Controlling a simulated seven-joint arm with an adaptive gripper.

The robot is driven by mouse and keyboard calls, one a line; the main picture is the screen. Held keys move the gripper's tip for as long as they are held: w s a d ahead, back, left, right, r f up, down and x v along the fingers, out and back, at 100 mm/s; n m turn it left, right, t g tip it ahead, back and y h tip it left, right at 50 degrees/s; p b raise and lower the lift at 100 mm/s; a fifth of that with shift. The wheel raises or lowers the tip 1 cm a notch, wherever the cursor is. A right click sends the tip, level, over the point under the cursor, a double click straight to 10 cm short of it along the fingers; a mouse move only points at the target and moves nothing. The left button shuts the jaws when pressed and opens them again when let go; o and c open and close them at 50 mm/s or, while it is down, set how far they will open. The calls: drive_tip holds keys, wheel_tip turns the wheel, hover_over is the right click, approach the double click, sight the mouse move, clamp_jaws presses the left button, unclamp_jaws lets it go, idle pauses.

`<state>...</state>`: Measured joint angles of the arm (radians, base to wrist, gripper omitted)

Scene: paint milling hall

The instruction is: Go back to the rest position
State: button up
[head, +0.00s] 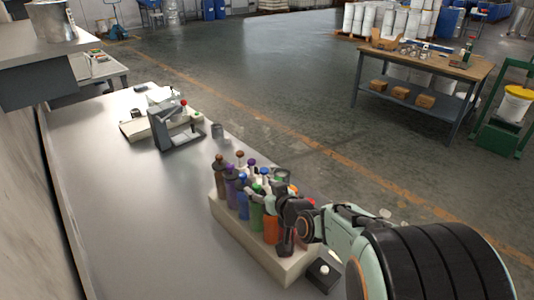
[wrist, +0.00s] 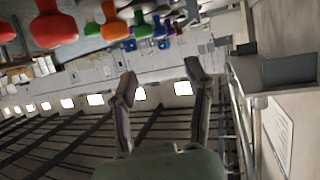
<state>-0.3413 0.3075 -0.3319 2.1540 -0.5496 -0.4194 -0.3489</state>
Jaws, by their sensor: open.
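My gripper (wrist: 160,78) is open in the wrist view, its two fingers apart with nothing between them. In the head view my gripper (head: 262,194) is among the coloured bottles at the rack, partly hidden by my own arm. The pale rack (head: 240,238) holds several bottles, among them a brown one (head: 221,178), a blue one (head: 243,207) and an orange one (head: 270,230). I cannot tell whether the gripper touches any bottle. The wrist view is upside down, with a red bottle (wrist: 55,27) at its top left.
The rack stands on a long grey bench (head: 120,210). A dark stand (head: 177,133) and a small grey cup (head: 217,131) are farther back. A small black box with a white button (head: 324,272) lies by the rack's near end. The left of the bench is clear.

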drive_tip(key=s+d+r+t+h, duration=0.1)
drive_tip(key=s+d+r, duration=0.2)
drive_tip(key=r, duration=0.2)
drive_tip(key=s+d+r, duration=0.3)
drive_tip(key=s+r, duration=0.1)
drive_tip(key=r, duration=0.2)
drive_tip(key=s+d+f+m+g+h, duration=0.1)
drive_tip(key=s+f+g, duration=0.3)
drive_tip(key=s, duration=0.4)
drive_tip(key=s+d+f+m+g+h, duration=0.2)
drive_tip(key=s+d+f+g, duration=0.1)
drive_tip(key=s, duration=0.6)
drive_tip(key=s+d+f+m+g+h, duration=0.1)
drive_tip(key=s+f+g+h, duration=0.1)
drive_tip(key=s+f+g, duration=0.4)
drive_tip(key=s, duration=0.3)
drive_tip(key=shift+s+d+f+m, duration=0.15)
drive_tip(key=shift+d+f+m, duration=0.25)
